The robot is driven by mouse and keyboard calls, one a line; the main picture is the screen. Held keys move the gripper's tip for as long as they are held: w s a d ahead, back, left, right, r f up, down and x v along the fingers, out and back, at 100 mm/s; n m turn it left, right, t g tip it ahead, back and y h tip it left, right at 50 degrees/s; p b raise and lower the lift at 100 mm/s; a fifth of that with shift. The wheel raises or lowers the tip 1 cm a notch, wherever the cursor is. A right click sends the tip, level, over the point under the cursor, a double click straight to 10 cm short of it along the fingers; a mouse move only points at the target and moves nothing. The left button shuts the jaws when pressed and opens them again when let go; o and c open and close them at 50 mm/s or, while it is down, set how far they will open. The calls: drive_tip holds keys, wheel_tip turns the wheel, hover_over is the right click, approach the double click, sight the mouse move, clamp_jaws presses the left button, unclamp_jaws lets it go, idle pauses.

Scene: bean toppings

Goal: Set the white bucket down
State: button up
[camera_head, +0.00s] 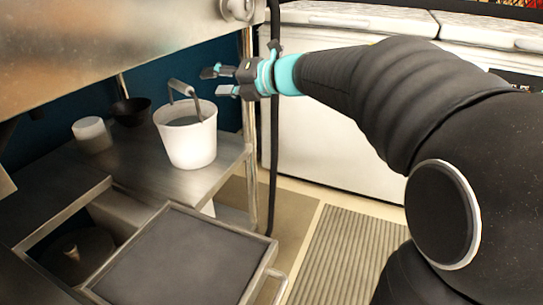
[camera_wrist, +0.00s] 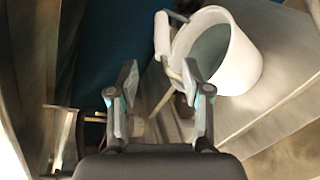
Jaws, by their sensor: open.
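The white bucket (camera_head: 190,142) stands upright on the steel counter (camera_head: 195,185), near its right end. Its grey handle (camera_head: 183,88) sticks up above the rim. Something grey shows inside. My gripper (camera_head: 214,82) is open and empty, above and to the right of the bucket, apart from it in the head view. In the wrist view the bucket (camera_wrist: 228,55) is at the upper right, with its handle (camera_wrist: 163,40) on its left side. There my gripper (camera_wrist: 160,80) has its fingers spread, the right finger close to the bucket; I cannot tell whether they touch.
A white cup (camera_head: 92,135) and a dark bowl (camera_head: 131,111) stand left of the bucket. A steel hood (camera_head: 110,40) hangs above the counter, and a thin post (camera_head: 249,120) stands at its right end. A dark flat tray (camera_head: 185,255) lies in front.

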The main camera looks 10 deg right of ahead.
drive_tip(key=s+d+r+m+t+h, duration=0.1)
drive_tip(key=s+d+m+t+h, duration=0.15)
drive_tip(key=d+m+h, duration=0.4)
drive_tip(key=s+d+r+m+t+h, duration=0.1)
drive_tip(key=d+r+m+t+h, duration=0.2)
drive_tip(key=m, duration=0.7)
drive_tip(key=s+d+f+m+g+h, duration=0.2)
drive_tip(key=s+d+f+m+h, duration=0.25)
drive_tip(key=s+f+m, duration=0.2)
drive_tip(key=s+a+f+m+g+y, duration=0.2)
drive_tip(key=s+f+m+g, duration=0.6)
drive_tip(key=s+f, duration=0.9)
drive_tip(key=s+a+m, duration=0.1)
drive_tip(key=s+m, duration=0.2)
drive_tip(key=shift+a+f+y, duration=0.15)
drive_tip(key=shift+y, duration=0.15)
